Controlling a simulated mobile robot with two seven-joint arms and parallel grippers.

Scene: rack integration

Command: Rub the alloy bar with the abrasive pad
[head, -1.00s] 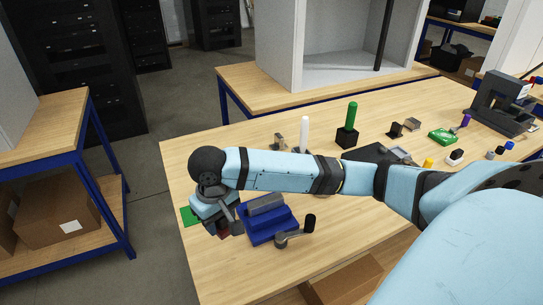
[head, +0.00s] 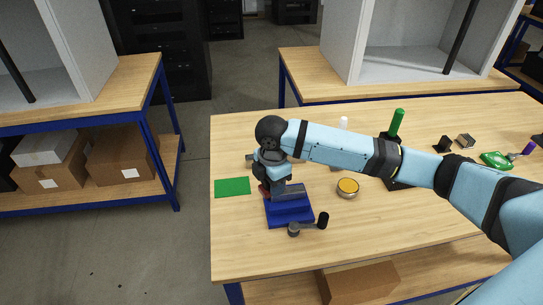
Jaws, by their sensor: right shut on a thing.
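The grey alloy bar (head: 291,192) lies along the top of a blue vise-like fixture (head: 290,213) near the table's left front. My right gripper (head: 267,192) points down at the left end of the bar. It is shut on a small dark red thing, which looks like the abrasive pad (head: 263,190); only a sliver of it shows. The gripper hides the bar's left end, and I cannot tell whether pad and bar touch. My left gripper is not in view.
A dark crank handle (head: 308,225) sticks out in front of the fixture. A green mat (head: 232,187) lies to the left. A round tin with yellow contents (head: 347,188) stands to the right. The table's front left corner is clear.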

